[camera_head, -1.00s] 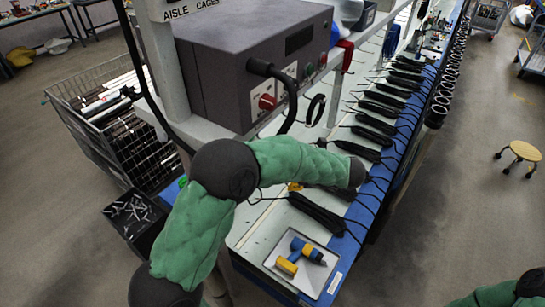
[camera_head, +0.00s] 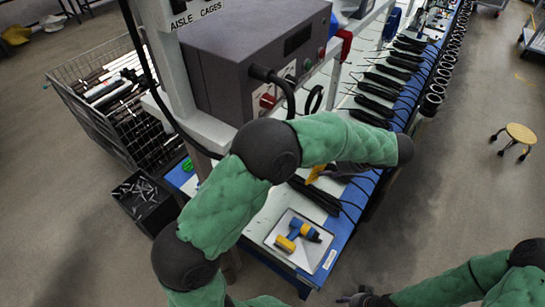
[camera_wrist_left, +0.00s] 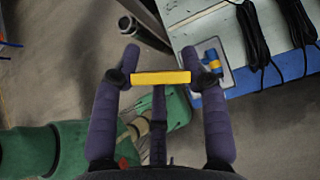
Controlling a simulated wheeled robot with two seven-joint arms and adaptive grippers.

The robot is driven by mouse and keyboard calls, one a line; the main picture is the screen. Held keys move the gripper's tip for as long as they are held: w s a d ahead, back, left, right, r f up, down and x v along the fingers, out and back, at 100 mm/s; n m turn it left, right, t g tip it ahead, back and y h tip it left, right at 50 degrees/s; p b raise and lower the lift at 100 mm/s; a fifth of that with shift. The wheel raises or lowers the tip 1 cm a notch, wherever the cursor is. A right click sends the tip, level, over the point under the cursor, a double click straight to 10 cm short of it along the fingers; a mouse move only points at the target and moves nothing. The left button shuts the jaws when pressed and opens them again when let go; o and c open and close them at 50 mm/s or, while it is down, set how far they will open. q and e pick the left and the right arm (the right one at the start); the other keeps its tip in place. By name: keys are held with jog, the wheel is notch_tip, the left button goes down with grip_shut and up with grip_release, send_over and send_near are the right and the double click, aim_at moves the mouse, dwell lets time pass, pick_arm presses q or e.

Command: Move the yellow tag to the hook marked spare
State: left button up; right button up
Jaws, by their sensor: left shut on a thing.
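The yellow tag (camera_wrist_left: 160,78) lies crosswise between the two fingers of my left gripper in the left wrist view, touching both dark finger pads. In the head view part of the yellow tag (camera_head: 316,173) shows at my left gripper (camera_head: 335,171), which is partly hidden under my green forearm. My left gripper is shut on the tag and holds it over the bench edge region. My right gripper (camera_head: 357,298) is at the bottom of the head view, far from the tag, and its fingers are too small to judge. I cannot make out a hook marked spare.
A white tray (camera_head: 275,240) with a blue and yellow tool (camera_head: 303,231) stands at the bench's near end. Black cable bundles (camera_head: 375,105) line the bench. A grey control box (camera_head: 255,45), a wire cage (camera_head: 90,105) and a black bin (camera_head: 145,205) stand to the left. The right floor is mostly clear.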

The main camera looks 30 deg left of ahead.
pick_arm(q)
jog(key=a+p, duration=0.1)
jog(key=a, duration=0.4)
jog(key=w+a+p, duration=0.1)
jog(key=a+p, duration=0.1)
jog(key=a, duration=0.4)
jog(key=a+p, duration=0.1)
jog(key=a, duration=0.5)
jog(key=shift+w+a+f, duration=0.15)
jog(key=shift+a, duration=0.1)
jog(key=shift+a+f+p, duration=0.3)
jog(key=shift+f+p, duration=0.05)
jog(key=o, duration=1.1)
jog(key=shift+d, duration=0.15)
jog(key=shift+o, duration=0.2)
jog(key=shift+w, duration=0.1)
jog(key=b+v, duration=0.3)
jog(key=v, duration=0.7)
jog(key=shift+d, duration=0.3)
